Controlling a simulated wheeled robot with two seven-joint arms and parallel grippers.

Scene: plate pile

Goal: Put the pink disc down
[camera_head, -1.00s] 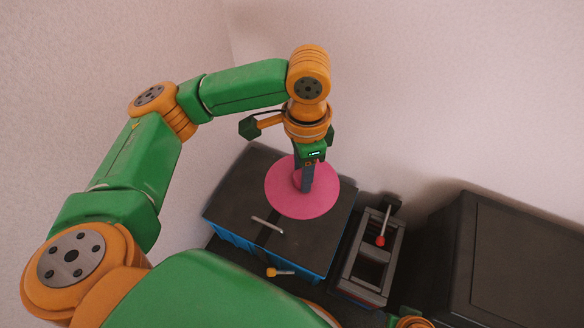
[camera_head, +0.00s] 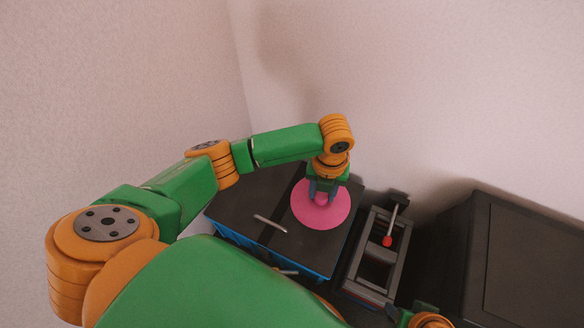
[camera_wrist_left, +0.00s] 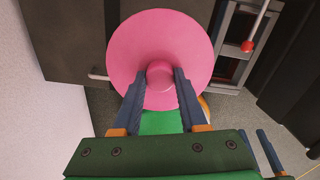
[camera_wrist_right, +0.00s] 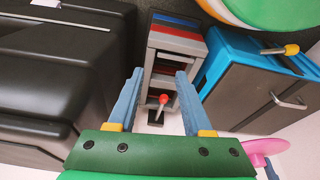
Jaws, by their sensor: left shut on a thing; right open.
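The pink disc (camera_head: 309,216) is a flat round plate with a short central knob (camera_wrist_left: 160,75). It lies level over the dark top of a blue-sided box (camera_head: 265,195); I cannot tell whether it touches that top. My left gripper (camera_head: 321,196) points down over the disc's middle, shut on the knob. The left wrist view shows its fingers on both sides of the knob and the wide disc (camera_wrist_left: 160,35) beyond. My right gripper (camera_wrist_right: 157,85) is open and empty in its wrist view. Part of the disc (camera_wrist_right: 262,147) shows at that view's lower right.
A silver bar handle (camera_head: 270,222) is on the box top, left of the disc. A grey open frame (camera_head: 373,262) with a red-tipped lever (camera_head: 387,240) stands right of the box. A large black case (camera_head: 525,260) is farther right. Pale walls stand behind.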

